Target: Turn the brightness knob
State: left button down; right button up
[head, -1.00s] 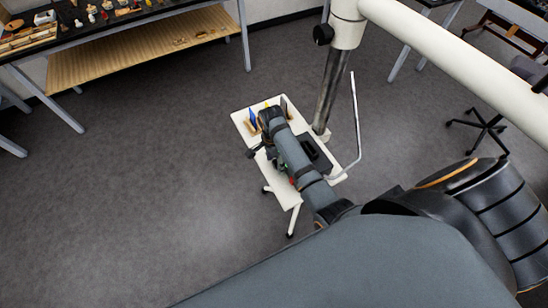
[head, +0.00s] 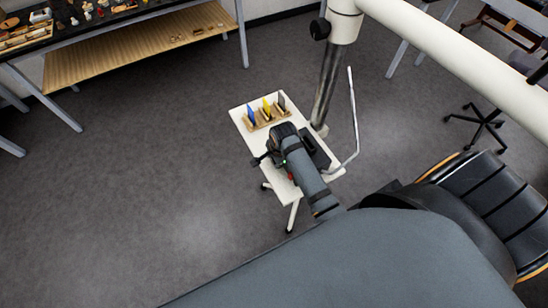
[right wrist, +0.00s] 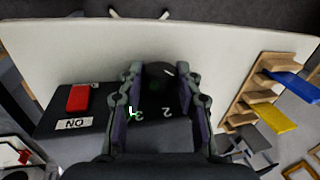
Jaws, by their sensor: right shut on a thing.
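A black control box (right wrist: 60,112) lies on the small white table (right wrist: 235,45). It has a red switch (right wrist: 77,97) beside a label reading "ON", and a dark round knob (right wrist: 158,92) with digits 2 and 3 by it, one marking lit green. My right gripper (right wrist: 163,80) has a finger on each side of the knob and is shut on it. In the head view the right gripper (head: 264,160) is over the table's left edge and its arm hides most of the box. My left gripper is out of view.
A wooden rack (head: 268,121) with blue, yellow and dark upright plates stands at the table's back, close to the gripper. A thick metal post (head: 329,95) and a thin bent rod (head: 353,120) rise at the right. The floor to the left is clear.

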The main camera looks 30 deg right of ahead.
jog(key=shift+s+f+t, duration=0.1)
jog(key=shift+s+t, duration=0.1)
jog(key=shift+t, duration=0.8)
jog(key=o, duration=1.2)
jog(key=shift+c, duration=0.2)
jog(key=v, duration=1.2)
jog(key=shift+w, duration=0.1)
